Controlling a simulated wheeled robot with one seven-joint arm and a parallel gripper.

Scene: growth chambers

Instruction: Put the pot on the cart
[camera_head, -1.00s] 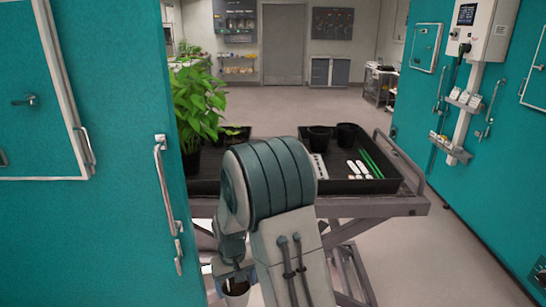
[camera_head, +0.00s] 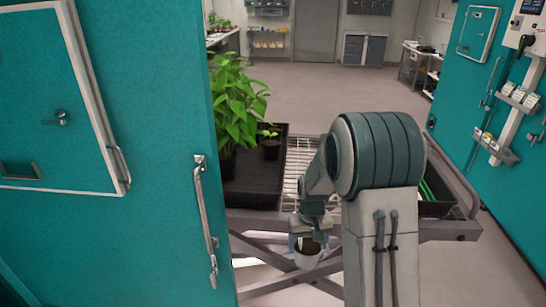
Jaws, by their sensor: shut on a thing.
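A small white pot (camera_head: 307,258) with dark soil hangs below my gripper (camera_head: 309,238), in front of the cart's near edge and lower than its top. My gripper is shut on the pot; the fingertips are small and partly hidden at the rim. The cart (camera_head: 448,228) is a grey metal frame with crossed legs and a wire-mesh top. It carries a black tray (camera_head: 255,190) on the left and a second black tray (camera_head: 436,208) on the right, mostly hidden behind my arm.
A tall leafy plant (camera_head: 235,105) and a small potted seedling (camera_head: 270,146) stand in the left tray. Bare mesh (camera_head: 297,165) shows between the trays. A teal chamber door (camera_head: 130,220) with a handle (camera_head: 205,215) stands close on the left. Teal chambers (camera_head: 500,130) line the right.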

